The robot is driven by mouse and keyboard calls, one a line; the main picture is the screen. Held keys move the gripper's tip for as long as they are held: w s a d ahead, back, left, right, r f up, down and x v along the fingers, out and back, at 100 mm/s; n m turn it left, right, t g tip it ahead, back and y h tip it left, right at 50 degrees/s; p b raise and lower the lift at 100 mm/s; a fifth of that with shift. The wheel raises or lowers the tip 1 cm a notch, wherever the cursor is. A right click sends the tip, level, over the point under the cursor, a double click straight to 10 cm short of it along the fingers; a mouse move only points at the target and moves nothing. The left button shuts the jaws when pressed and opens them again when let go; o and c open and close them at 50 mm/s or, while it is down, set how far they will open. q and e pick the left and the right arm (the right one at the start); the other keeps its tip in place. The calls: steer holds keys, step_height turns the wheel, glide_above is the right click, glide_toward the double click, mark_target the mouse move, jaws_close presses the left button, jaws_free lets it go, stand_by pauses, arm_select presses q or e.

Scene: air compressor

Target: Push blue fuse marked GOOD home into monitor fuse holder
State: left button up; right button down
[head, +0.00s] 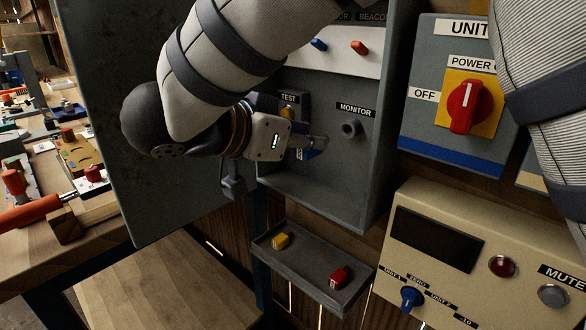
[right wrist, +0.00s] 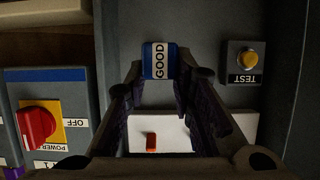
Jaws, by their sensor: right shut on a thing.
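The blue fuse marked GOOD (right wrist: 159,60) is between the fingertips of my right gripper (right wrist: 160,75) in the right wrist view, its white label facing the camera. In the head view, my right gripper (head: 312,146) is in front of the grey cabinet, and a small blue part of the fuse (head: 307,155) shows below the fingers. The monitor fuse holder (head: 350,128) is a round grey socket under the MONITOR label. In the head view it appears right of and slightly above the fuse, apart from it. In the wrist view the holder is hidden. My left gripper is not in view.
The TEST button (head: 287,113) is close behind my right gripper. A grey tray (head: 310,272) below holds a yellow fuse (head: 281,241) and a red fuse (head: 339,278). A power switch (head: 464,106) and beige panel (head: 440,235) stand right. The open cabinet door (head: 125,120) is left.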

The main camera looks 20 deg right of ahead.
steer(key=shift+w+f, duration=0.25)
steer(key=shift+f, duration=0.1)
steer(key=shift+w+d, duration=0.35)
steer(key=shift+d, duration=0.55)
steer(key=shift+w+d, duration=0.35)
steer(key=shift+d, duration=0.55)
steer(key=shift+w+d, duration=0.35)
steer(key=shift+d, duration=0.55)
steer(key=shift+w+d, duration=0.3)
steer(key=shift+d, duration=0.4)
steer(key=shift+w+d, duration=0.3)
steer(key=shift+d, duration=0.35)
steer(key=c, duration=1.3)
jaws_free()
steer(key=shift+d, duration=0.1)
steer(key=shift+c, duration=0.2)
steer(key=shift+o, duration=0.3)
steer(key=shift+r, duration=0.1)
steer(key=v, duration=1.2)
steer(key=shift+w, duration=0.1)
